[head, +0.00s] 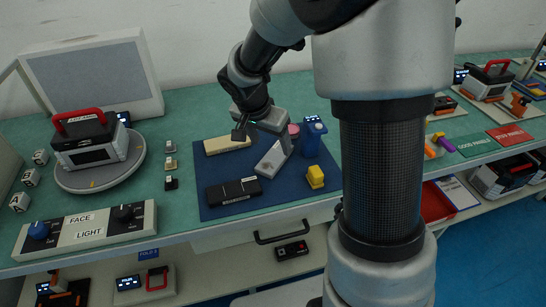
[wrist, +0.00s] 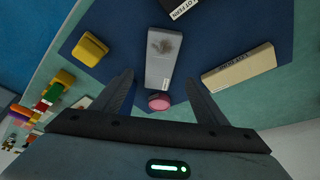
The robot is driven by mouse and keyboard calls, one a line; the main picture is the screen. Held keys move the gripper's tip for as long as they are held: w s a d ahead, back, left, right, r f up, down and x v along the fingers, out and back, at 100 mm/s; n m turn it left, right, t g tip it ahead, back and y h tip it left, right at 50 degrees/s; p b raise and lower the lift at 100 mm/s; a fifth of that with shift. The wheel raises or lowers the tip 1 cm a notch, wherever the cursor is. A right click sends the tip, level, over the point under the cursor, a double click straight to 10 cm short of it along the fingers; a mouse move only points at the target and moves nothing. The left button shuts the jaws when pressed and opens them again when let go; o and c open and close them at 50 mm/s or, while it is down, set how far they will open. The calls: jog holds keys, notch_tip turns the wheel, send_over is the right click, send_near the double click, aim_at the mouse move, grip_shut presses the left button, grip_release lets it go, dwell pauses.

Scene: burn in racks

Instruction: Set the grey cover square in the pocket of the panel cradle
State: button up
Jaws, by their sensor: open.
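A flat grey piece (head: 270,163), which looks like the grey cover, lies on the blue mat (head: 222,207). In the wrist view this grey piece (wrist: 160,68) has a dark smudge on top and a small label at its lower end. My gripper (head: 240,133) is over the mat. In the wrist view my gripper (wrist: 160,82) is open and empty, one finger on each side of the grey piece's lower part. The height between them is unclear. I cannot pick out the panel cradle or its pocket with certainty.
A beige block (head: 228,145), a black block (head: 233,191), a yellow piece (head: 315,177), a blue container (head: 313,135) and a pink round piece (head: 293,129) surround the grey piece. A turntable (head: 133,150) with a red-handled device and a knob panel (head: 90,229) stand at left.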

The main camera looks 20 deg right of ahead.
aim_at(275, 156)
jog(key=shift+b+x, duration=0.65)
jog(key=shift+x, duration=2.45)
jog(key=shift+s+a, duration=0.1)
jog(key=shift+s, duration=0.05)
jog(key=shift+c, duration=0.2)
jog(key=c, duration=1.3)
notch_tip(275, 156, up, 17)
jog(key=p, duration=0.4)
jog(key=s+a+f+n+t+y, duration=0.1)
jog(key=s+a+f+n+y, duration=0.3)
jog(key=n, duration=0.5)
jog(key=s+p+v, duration=0.1)
jog(key=p+v, duration=0.5)
jog(key=p, duration=1.1)
jog(key=shift+s+h, duration=0.2)
jog(key=shift+h, duration=0.2)
